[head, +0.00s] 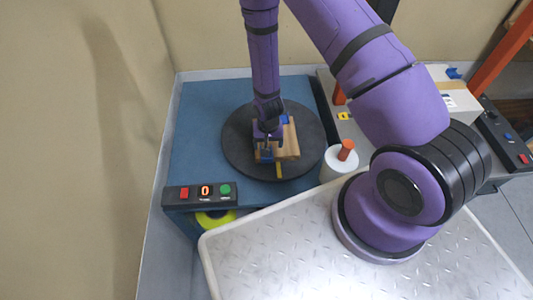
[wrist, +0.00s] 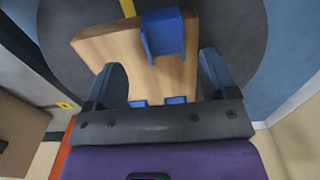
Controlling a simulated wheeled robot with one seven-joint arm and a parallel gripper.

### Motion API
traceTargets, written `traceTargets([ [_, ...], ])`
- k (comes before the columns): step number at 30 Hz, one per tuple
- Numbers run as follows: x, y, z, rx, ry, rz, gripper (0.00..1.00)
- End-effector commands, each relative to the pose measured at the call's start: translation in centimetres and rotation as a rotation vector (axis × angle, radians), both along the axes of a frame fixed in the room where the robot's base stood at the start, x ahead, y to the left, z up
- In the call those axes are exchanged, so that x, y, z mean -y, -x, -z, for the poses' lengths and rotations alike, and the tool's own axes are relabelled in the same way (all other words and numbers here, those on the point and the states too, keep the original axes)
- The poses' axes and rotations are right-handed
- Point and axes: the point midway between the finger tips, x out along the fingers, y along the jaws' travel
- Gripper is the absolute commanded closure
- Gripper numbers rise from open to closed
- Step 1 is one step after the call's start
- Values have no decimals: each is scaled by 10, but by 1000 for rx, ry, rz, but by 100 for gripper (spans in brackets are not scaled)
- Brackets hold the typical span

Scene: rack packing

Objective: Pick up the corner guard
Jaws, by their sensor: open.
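A tan wooden block or board (head: 289,142) lies on the round black turntable (head: 238,160). It also shows in the wrist view (wrist: 105,45). A blue angled piece that looks like a corner guard (wrist: 163,36) sits on the board's edge; it shows in the head view (head: 266,156) at the board's near side. Two small blue bits (wrist: 176,100) show at the opposite edge, partly hidden by my gripper; blue also shows there in the head view (head: 285,119). My gripper (wrist: 158,62) is open above the board, its fingers spread wide on either side. I cannot tell its exact height.
A control box (head: 199,195) with red and green buttons sits at the front left. A yellow tape strip (head: 278,171) marks the turntable. A pale box (head: 450,97) stands at the right.

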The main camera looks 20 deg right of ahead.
Motion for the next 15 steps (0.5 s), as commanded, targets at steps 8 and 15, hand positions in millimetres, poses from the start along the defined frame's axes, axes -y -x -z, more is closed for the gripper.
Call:
traceTargets([
  [8,-4,-2,36,-2,0,1,21],
  [15,-4,-3,46,-1,0,0,21],
])
